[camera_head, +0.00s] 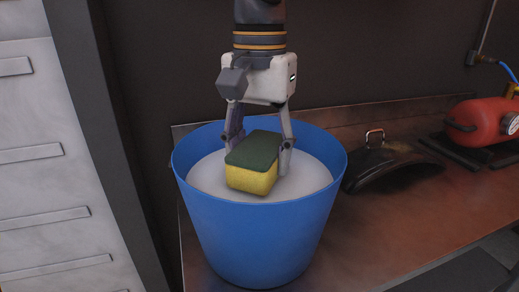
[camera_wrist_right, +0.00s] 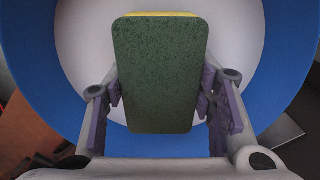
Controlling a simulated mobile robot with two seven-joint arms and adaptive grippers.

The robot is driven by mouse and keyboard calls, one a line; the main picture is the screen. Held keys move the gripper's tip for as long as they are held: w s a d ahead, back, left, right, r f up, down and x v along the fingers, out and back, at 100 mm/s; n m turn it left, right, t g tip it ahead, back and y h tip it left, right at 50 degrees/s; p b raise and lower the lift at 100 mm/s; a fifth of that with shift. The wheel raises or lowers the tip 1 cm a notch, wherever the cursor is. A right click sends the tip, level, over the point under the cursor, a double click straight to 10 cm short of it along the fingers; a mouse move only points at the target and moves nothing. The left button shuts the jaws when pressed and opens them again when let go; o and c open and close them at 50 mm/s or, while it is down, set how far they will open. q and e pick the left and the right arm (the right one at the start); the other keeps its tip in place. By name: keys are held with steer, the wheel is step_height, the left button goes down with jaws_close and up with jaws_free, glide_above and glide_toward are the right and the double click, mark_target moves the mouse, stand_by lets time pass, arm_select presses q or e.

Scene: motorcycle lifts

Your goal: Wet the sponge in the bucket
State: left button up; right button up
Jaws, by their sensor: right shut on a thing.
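The sponge (camera_head: 252,170) is yellow with a dark green scouring top. My right gripper (camera_head: 259,158) is shut on it, one finger on each side, and holds it green side up inside the rim of the blue bucket (camera_head: 262,238). Whitish liquid (camera_head: 308,181) fills the upper part of the bucket. The sponge appears at or just above the liquid; I cannot tell if its underside touches. In the right wrist view the green face of the sponge (camera_wrist_right: 160,75) sits between the fingers, over the pale liquid and blue wall (camera_wrist_right: 35,75). My left gripper is not in view.
The bucket stands on a brown workbench (camera_head: 400,215). To its right lie a dark curved part with a metal loop (camera_head: 385,165) and a red tank (camera_head: 478,122). Grey drawers (camera_head: 45,180) stand at the left, and a dark wall is behind.

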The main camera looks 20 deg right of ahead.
mark_target(260, 145)
steer(key=shift+f, duration=0.65)
stand_by(1.3)
steer(key=shift+r, duration=3.6)
